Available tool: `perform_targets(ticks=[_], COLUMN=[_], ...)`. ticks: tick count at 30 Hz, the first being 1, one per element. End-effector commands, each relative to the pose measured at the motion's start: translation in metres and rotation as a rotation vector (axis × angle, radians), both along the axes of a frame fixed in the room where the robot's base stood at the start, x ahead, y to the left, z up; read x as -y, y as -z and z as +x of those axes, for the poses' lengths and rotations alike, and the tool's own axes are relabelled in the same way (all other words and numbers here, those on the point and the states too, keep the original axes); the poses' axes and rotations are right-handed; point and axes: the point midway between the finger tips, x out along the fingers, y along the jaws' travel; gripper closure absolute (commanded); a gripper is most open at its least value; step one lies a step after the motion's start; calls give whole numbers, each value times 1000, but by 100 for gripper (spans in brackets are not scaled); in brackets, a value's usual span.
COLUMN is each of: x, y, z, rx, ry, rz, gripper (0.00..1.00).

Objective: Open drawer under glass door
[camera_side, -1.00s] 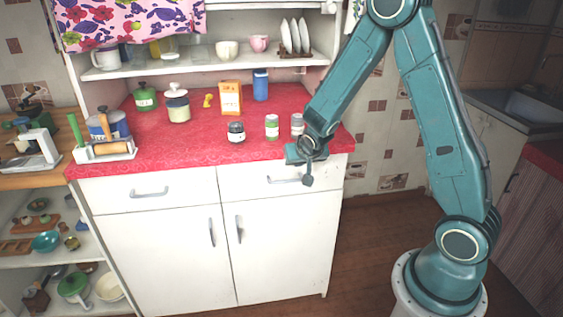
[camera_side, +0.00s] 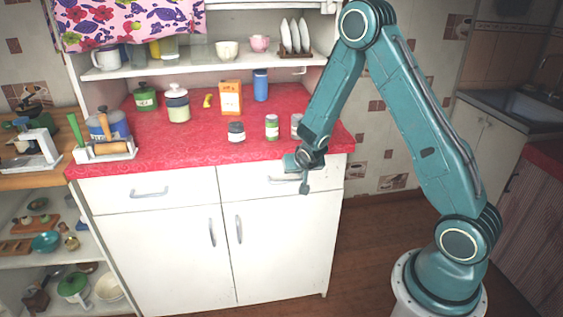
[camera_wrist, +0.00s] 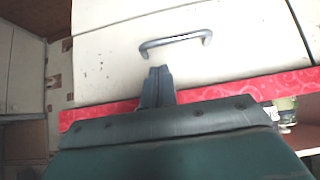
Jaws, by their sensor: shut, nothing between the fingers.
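The white cabinet has two drawers side by side under its red counter. The right drawer (camera_side: 245,185) and the left drawer (camera_side: 118,192) both look shut. The right drawer's grey bar handle (camera_side: 282,180) is near my gripper (camera_side: 304,188), which is in front of the drawer's right part. In the wrist view, my shut, empty gripper (camera_wrist: 158,83) points at a white drawer front (camera_wrist: 235,55). The handle (camera_wrist: 175,40) is beyond and slightly right of the fingertips, apart from them in the picture. No glass door is in view.
Several jars, including a dark one (camera_side: 236,132), and an orange box (camera_side: 230,98) stand on the red counter (camera_side: 185,145). Two cupboard doors with upright handles (camera_side: 239,229) are below the drawers. The floor (camera_side: 355,255) before the cabinet's right side is clear.

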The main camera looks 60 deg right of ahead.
Motion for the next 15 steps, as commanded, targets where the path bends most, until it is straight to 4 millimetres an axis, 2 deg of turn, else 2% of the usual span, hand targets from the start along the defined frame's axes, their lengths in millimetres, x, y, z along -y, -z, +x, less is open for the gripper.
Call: perform_targets(ticks=[15], x=[28], y=[43], z=[29], rx=[0], ry=[1], rz=[0], gripper=[100])
